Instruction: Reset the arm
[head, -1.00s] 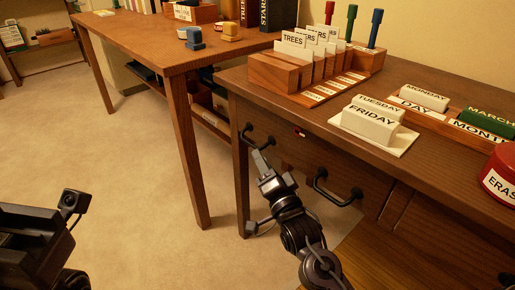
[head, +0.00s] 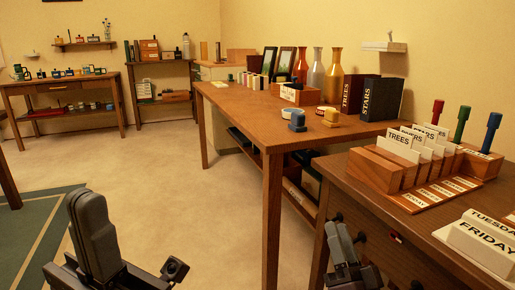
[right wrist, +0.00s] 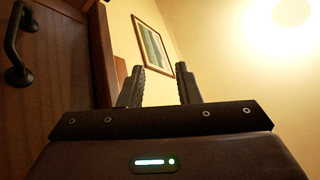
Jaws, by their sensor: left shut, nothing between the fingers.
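My left gripper (head: 88,215) is at the lower left of the head view, pointing up above the floor. Its fingers are together and empty. My right gripper (head: 340,235) is at the bottom of the head view, just in front of the near desk's left end. In the right wrist view its two dark fingers (right wrist: 160,78) stand apart with nothing between them, so it is open. A drawer front with a black handle (right wrist: 18,45) is at the left of that view. Most of both arms is out of view.
The near desk (head: 345,185) carries a wooden card holder (head: 375,170), stamps and a FRIDAY block (head: 485,245). A longer table (head: 245,100) with bottles and books stands behind it. Open carpet (head: 180,170) lies left of both. A green rug (head: 38,235) is at lower left.

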